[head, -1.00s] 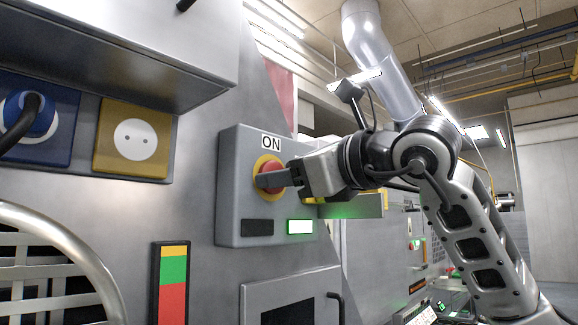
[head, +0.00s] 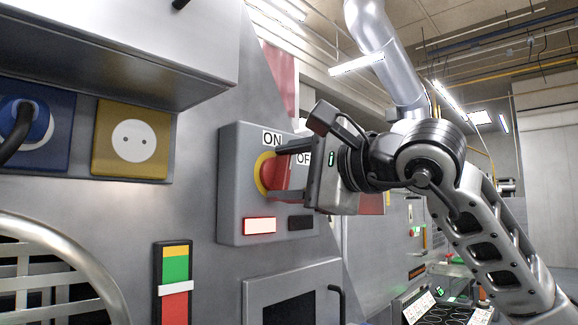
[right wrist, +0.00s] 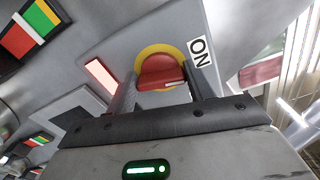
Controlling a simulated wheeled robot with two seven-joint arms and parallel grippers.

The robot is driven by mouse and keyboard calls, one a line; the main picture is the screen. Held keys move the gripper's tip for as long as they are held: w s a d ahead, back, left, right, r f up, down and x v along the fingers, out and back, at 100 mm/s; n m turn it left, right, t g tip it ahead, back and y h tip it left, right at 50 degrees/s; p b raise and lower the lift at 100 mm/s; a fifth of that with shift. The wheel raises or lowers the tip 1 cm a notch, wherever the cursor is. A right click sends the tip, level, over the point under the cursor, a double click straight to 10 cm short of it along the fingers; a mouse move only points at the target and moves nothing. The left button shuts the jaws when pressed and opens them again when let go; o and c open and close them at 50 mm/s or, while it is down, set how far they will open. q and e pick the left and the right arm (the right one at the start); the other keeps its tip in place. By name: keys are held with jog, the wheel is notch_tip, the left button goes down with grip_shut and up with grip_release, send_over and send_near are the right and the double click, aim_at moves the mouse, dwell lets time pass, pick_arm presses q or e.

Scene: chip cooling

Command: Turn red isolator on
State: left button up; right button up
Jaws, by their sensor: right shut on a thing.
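The red isolator knob (head: 271,174) sits on a yellow ring on a grey box (head: 236,200). An ON label (head: 271,138) is above it and an OFF label (head: 303,159) to its right, partly covered by my gripper. My right gripper (head: 284,172) has one finger above and one below the knob and is shut on it. In the right wrist view the knob (right wrist: 161,70) lies between the fingers. The left lamp (head: 259,225) glows pale red; the right lamp (head: 301,222) is dark. My left gripper is not in view.
A blue socket with a plug (head: 30,120) and a yellow socket (head: 131,140) are at the left. A metal housing (head: 110,45) juts out above them. A coloured gauge (head: 173,272) and a curved metal rail (head: 70,245) are lower left. A handled door (head: 290,290) is below the box.

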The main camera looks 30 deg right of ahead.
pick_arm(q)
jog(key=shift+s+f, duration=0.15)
pick_arm(e)
jog(key=shift+n, duration=1.2)
jog(key=o, duration=1)
jog(key=shift+s+d, duration=0.15)
jog(key=shift+s, duration=0.25)
pick_arm(q)
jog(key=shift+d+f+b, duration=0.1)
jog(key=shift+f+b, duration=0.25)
jog(key=shift+b, duration=0.75)
pick_arm(e)
jog(key=v, duration=1.5)
